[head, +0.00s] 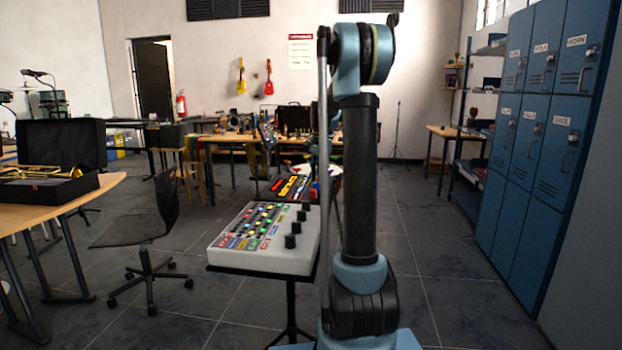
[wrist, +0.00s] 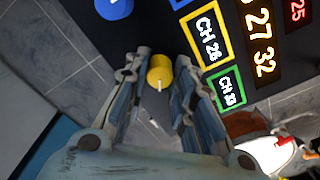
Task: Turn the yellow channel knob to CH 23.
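In the wrist view the yellow knob (wrist: 160,72) sticks out from a dark panel (wrist: 165,35), with a pale pointer mark on its near side. My gripper (wrist: 160,68) has one finger on each side of the knob; whether the fingers touch it is unclear. A yellow-framed display (wrist: 206,35) right of the knob seems to read CH 26, seen tilted. In the head view a dark unit with lit coloured displays (head: 292,186) stands behind the white mixer; its knobs cannot be made out, and my arm hides my gripper.
A blue knob (wrist: 114,8) and a green-framed display (wrist: 228,90) flank the yellow one. The white mixer (head: 262,255) sits on a stand close to my arm. A chair (head: 150,230) stands to the left, and blue lockers (head: 530,140) line the right. The floor between is clear.

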